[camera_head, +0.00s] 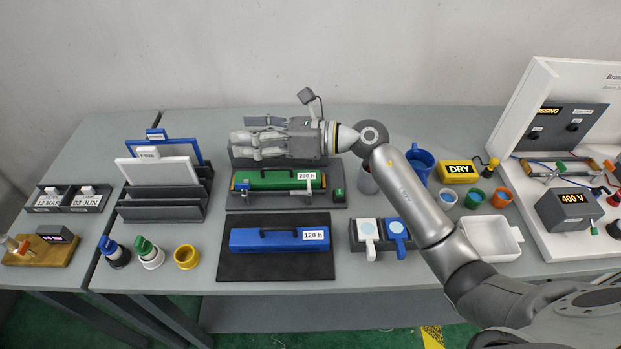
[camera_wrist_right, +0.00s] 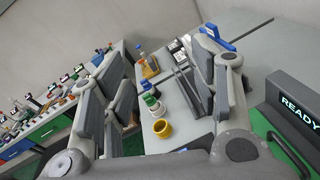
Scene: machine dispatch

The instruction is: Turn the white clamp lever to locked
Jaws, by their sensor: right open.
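A white paddle-shaped lever (camera_head: 368,236) rests on a small dark block at the front middle, its handle toward the front edge. A blue one (camera_head: 397,234) lies beside it. I cannot tell for sure that the white one is the clamp lever. A green unit marked 200 h (camera_head: 280,180) sits in a dark dock with thin upright metal pieces at its front. My right gripper (camera_head: 240,145) is above and behind the green unit, fingers pointing left, hiding part of the dock. In the wrist view, its fingers (camera_wrist_right: 160,75) are apart with nothing held. My left gripper is not in view.
A blue unit marked 120 h (camera_head: 279,239) lies on a black mat (camera_head: 250,272) in front. A rack (camera_head: 163,208) with boards stands left. Cups and a white tray (camera_head: 490,240) are right. The wrist view shows a READY display (camera_wrist_right: 297,115) close to the gripper.

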